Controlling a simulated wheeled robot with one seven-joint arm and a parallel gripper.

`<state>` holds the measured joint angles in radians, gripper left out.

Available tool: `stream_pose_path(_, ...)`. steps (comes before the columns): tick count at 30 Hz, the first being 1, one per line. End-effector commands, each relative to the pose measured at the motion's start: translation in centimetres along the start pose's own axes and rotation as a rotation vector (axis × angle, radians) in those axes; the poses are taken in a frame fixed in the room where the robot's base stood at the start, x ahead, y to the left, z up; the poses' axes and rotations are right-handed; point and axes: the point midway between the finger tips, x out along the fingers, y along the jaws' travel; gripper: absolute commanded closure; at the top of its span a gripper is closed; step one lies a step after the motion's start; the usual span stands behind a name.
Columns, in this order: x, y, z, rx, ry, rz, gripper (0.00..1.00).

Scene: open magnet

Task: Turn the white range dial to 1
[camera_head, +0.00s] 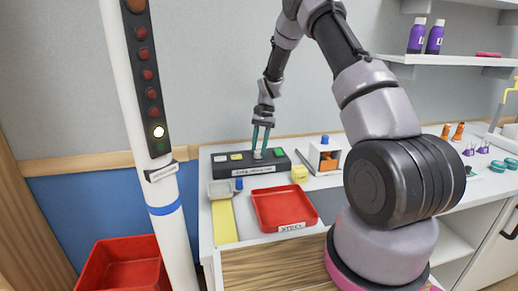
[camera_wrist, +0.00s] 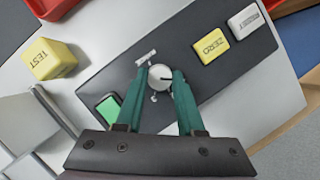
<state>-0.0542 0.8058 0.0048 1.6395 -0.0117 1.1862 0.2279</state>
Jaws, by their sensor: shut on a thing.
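The white range dial (camera_wrist: 160,77) sits on a dark control panel (camera_wrist: 130,80) in the wrist view, with a dark pointer line on its face toward the right of the picture. Small white marks lie around it, too small to read. My gripper (camera_wrist: 160,74) has its two green fingers on either side of the dial, shut on it. In the head view my gripper (camera_head: 261,154) reaches down to the middle of the panel (camera_head: 225,168), and its fingers largely hide the dial.
The panel also bears a green button (camera_wrist: 109,107), a yellow ZERO button (camera_wrist: 211,45) and a white button (camera_wrist: 245,21). A yellow TEST cube (camera_wrist: 52,60) lies beside it. A red STEEL tray (camera_head: 262,224) stands in front. A white post (camera_head: 143,110) carries lamps, one lit.

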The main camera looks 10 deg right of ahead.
Motion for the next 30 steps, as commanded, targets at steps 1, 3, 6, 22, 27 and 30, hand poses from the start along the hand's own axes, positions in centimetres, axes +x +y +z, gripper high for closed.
stream_pose_path(1, -0.1, -0.04, -0.08, -0.007, 0.003, 0.002, 1.0)
stream_pose_path(3, -0.09, -0.03, -0.08, -0.015, 0.003, 0.005, 1.0)
stream_pose_path(6, -0.09, -0.03, -0.08, -0.021, 0.003, 0.007, 1.0)
stream_pose_path(22, -0.06, -0.02, -0.04, -0.021, 0.002, 0.008, 0.33)
stream_pose_path(27, -0.07, -0.02, -0.02, -0.02, 0.001, 0.008, 0.33)
stream_pose_path(30, -0.59, -0.04, -0.03, -0.02, 0.002, 0.007, 0.33)
